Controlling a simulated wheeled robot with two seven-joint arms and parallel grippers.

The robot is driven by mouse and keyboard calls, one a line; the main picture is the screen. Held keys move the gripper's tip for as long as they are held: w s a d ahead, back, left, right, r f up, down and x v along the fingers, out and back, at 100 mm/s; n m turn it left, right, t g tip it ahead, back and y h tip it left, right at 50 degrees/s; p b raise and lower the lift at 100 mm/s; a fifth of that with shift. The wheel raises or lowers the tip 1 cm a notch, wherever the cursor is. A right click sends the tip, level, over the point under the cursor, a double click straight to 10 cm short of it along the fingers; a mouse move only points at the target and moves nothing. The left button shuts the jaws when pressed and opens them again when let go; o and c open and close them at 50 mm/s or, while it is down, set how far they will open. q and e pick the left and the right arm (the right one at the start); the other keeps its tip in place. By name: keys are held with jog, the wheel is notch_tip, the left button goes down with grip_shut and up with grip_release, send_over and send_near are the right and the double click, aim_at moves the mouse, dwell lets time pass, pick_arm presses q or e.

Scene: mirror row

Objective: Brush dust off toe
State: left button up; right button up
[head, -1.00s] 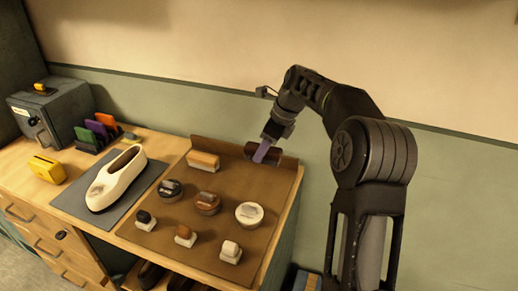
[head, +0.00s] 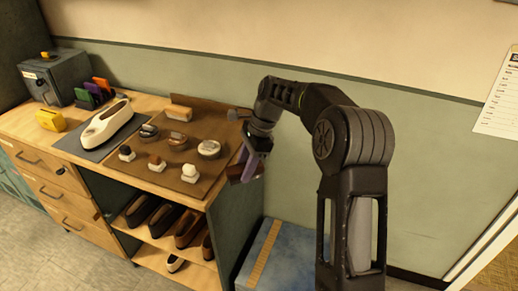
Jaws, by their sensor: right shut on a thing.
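The white shoe (head: 108,121) lies on a grey mat (head: 84,147) on the bench at left, its toe toward the front. A darker smudge shows faintly on the toe. My right gripper (head: 245,168) is right of the bench top, beside the brown mat's right edge. It is shut on a dark brown brush (head: 238,174), partly hidden by the purple finger. A lighter tan brush (head: 180,112) lies at the back of the brown mat. My left gripper is out of view.
Several round tins, such as a pale one (head: 209,148), and small daubers, such as a white-topped one (head: 190,172), stand on the brown mat (head: 214,172). A blue box (head: 262,252) stands on the floor.

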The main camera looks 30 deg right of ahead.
jog(key=s+a+f+n+g+h, duration=0.1)
jog(key=s+a+f+n+g, duration=0.1)
jog(key=s+a+f+n, duration=0.2)
jog(key=s+a+f+n+g+h, duration=0.1)
jog(key=s+a+f+n+g, duration=0.2)
jog(key=a+n, duration=0.7)
notch_tip(320, 180, down, 2)
jog(key=s+n, duration=0.2)
jog(key=n, duration=0.1)
jog(key=shift+s, duration=0.15)
jog(key=shift+a+h, duration=0.1)
jog(key=shift+h, duration=0.2)
